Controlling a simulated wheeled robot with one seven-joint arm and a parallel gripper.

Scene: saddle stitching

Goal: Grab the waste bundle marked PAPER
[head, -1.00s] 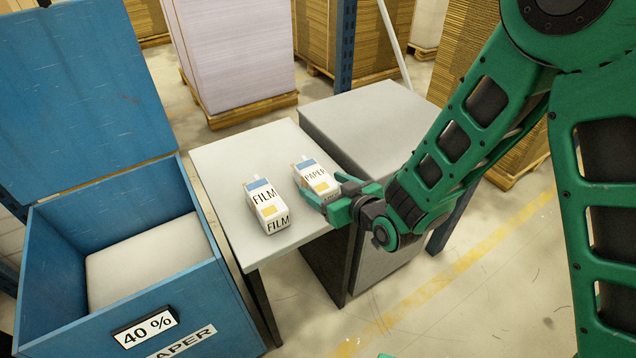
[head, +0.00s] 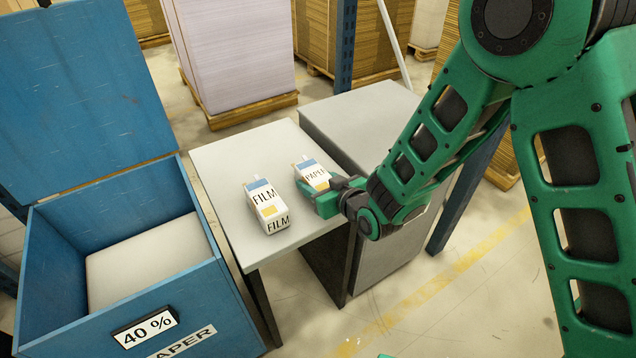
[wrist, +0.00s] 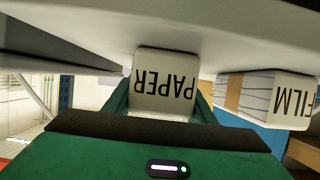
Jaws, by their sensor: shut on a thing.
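The waste bundle marked PAPER (head: 312,173) is a small white block with blue and yellow patches, on the right part of the grey table (head: 228,160). My green gripper (head: 322,196) is shut on it from the front right and hides its lower part. In the wrist view the PAPER bundle (wrist: 165,85) sits between the fingers, its label upside down. The similar bundle marked FILM (head: 265,205) stands to its left on the table, apart from my gripper. It also shows at the right of the wrist view (wrist: 270,98). I cannot tell whether the PAPER bundle touches the table.
A blue bin (head: 225,290) with its lid raised stands left of the table, labelled 40 % and with PAPER lettering partly visible; a pale block (head: 150,255) lies inside. A grey cabinet (head: 365,120) adjoins the table at the right. Stacked pallets stand behind.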

